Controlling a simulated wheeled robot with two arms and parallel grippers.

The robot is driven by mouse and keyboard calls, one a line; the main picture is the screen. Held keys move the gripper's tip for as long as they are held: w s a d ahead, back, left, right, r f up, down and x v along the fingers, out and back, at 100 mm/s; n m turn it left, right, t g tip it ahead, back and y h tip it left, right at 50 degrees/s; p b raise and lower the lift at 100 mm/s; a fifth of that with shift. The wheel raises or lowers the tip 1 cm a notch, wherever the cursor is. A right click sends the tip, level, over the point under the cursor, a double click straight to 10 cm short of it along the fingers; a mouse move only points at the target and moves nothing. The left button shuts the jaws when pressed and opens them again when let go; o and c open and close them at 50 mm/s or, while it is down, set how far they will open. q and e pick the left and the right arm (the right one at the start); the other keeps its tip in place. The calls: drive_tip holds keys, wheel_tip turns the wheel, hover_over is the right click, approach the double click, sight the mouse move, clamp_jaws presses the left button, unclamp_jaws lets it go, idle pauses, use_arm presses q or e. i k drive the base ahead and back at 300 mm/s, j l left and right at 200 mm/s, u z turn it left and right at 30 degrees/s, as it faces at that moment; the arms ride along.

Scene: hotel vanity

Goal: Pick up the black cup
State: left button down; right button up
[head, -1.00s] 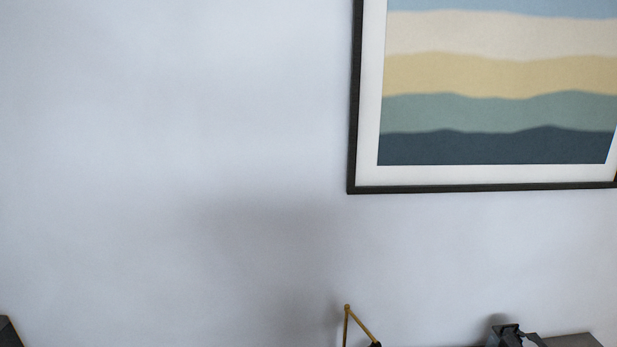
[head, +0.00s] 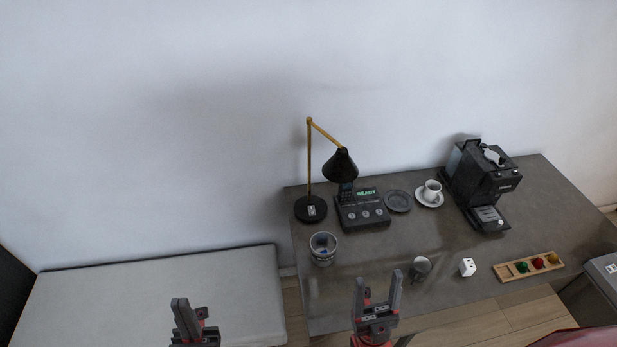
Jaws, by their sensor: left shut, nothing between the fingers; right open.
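A dark grey-black cup (head: 420,268) stands on the grey table near its front edge, right of my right gripper. My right gripper (head: 378,285) is open and empty, pointing up in the picture toward the table's front part, a short way left of the cup and apart from it. My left gripper (head: 181,304) is shut and empty, far to the left in front of the bench. A white cup (head: 432,190) on a white saucer (head: 429,201) stands farther back.
On the table (head: 350,284) are a lamp (head: 340,165), a phone (head: 362,211), a dark plate (head: 398,201), a coffee machine (head: 482,180), a tumbler (head: 323,248), a white die (head: 467,267) and a wooden tray (head: 504,273). A pale bench (head: 150,300) lies left.

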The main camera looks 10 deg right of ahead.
sight(422, 267)
drive_tip(key=z, duration=1.2)
drive_tip(key=i+l+u, duration=0.1)
drive_tip(key=l, duration=0.35)
drive_tip(key=i+l, duration=0.15)
drive_tip(key=l, duration=0.35)
drive_tip(key=i+l+u, duration=0.15)
drive_tip(key=l, duration=0.8)
drive_tip(key=u, duration=1.55)
